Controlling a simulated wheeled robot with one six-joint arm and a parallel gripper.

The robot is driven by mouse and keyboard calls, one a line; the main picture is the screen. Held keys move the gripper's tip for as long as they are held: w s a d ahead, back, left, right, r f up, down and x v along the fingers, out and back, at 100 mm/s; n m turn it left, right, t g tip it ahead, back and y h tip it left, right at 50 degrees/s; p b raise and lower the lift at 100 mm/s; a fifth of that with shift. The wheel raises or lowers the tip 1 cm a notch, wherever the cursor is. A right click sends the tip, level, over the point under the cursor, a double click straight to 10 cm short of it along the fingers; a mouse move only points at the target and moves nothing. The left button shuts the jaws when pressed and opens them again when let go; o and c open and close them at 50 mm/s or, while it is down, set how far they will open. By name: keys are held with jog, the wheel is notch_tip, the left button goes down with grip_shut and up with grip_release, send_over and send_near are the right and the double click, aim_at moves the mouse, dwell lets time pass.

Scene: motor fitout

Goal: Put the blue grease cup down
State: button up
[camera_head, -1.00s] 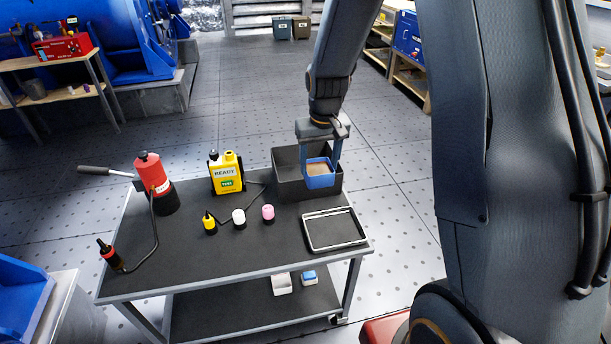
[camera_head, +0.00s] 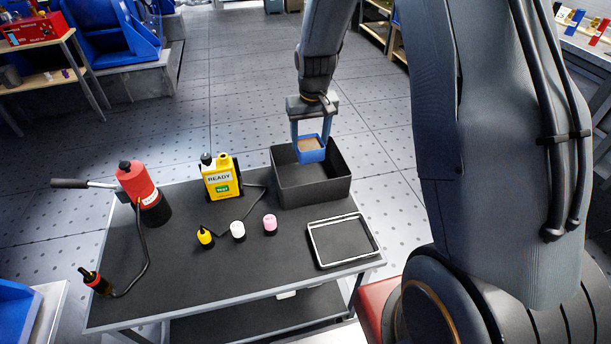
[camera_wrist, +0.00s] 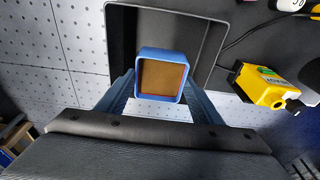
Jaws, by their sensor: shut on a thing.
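The blue grease cup (camera_head: 312,151) is a square blue cup with brown contents. My gripper (camera_head: 311,138) is shut on it and holds it upright above the black open bin (camera_head: 318,192), near the bin's far side. In the wrist view the cup (camera_wrist: 161,75) sits between the two blue fingers of my gripper (camera_wrist: 160,88), with the dark bin (camera_wrist: 212,60) behind it. The bin's inside looks empty where it shows; part of its floor is hidden by the cup.
On the cart top (camera_head: 190,268) stand a yellow tester (camera_head: 221,180), a red pump (camera_head: 139,185), yellow (camera_head: 205,237), white (camera_head: 238,230) and pink (camera_head: 270,224) small capped items. A shallow grey-rimmed tray (camera_head: 343,242) lies in front of the bin. The cart's front middle is clear.

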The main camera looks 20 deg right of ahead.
send_over(309, 181)
notch_tip(309, 181, down, 7)
jog(key=shift+f, duration=0.1)
jog(key=shift+f+p, duration=0.45)
jog(key=shift+f, duration=1.8)
jog(key=o, duration=1.3)
jog(key=shift+f, duration=0.1)
jog(key=r, duration=0.4)
jog(key=s+r+b, duration=0.1)
jog(key=r, duration=0.7)
jog(key=shift+s, duration=0.4)
jog(key=shift+g, duration=0.9)
jog(key=s+r, duration=0.3)
jog(key=s, duration=0.5)
jog(key=s+r, duration=0.3)
jog(key=s, duration=0.5)
jog(key=s+r, duration=0.3)
jog(key=s, duration=0.6)
jog(key=shift+a+r, duration=0.25)
